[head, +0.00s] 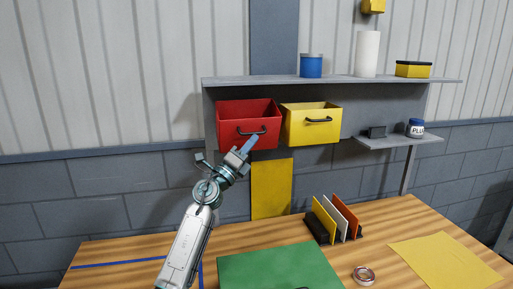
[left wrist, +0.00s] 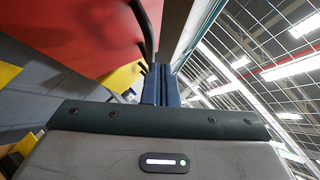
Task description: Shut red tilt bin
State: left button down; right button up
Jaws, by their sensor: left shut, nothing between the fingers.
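The red tilt bin (head: 232,136) hangs under the grey shelf, tipped forward with its open top and inside showing. It has a dark bar handle (head: 252,130) on its front. My left gripper (head: 251,142) is shut and empty, its blue-grey fingertips just below the handle in the head view. In the left wrist view, the red bin's front (left wrist: 75,30) fills the upper left, and the handle (left wrist: 147,30) is just ahead of the closed fingers (left wrist: 161,85). I cannot tell whether the fingers touch the bin or handle. My right gripper is not in view.
A yellow bin (head: 309,130), also tipped open, hangs right beside the red one. The upper shelf (head: 340,79) holds a blue can, white roll and yellow box. A file rack (head: 317,229), green mat (head: 279,269) and tape roll (head: 364,275) are on the bench.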

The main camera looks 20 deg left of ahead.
aim_at(248, 133)
pick_arm(q)
jog(key=shift+w+a+r+p, duration=0.5)
jog(key=shift+w+r, duration=0.1)
jog(key=shift+r, duration=0.2)
jog(key=shift+w+a+r+p, duration=0.45)
jog(key=shift+w+r, duration=0.1)
jog(key=shift+r, duration=0.2)
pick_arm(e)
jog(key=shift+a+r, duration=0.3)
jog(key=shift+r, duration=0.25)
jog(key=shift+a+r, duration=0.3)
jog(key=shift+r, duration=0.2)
pick_arm(q)
jog(key=shift+r, duration=0.1)
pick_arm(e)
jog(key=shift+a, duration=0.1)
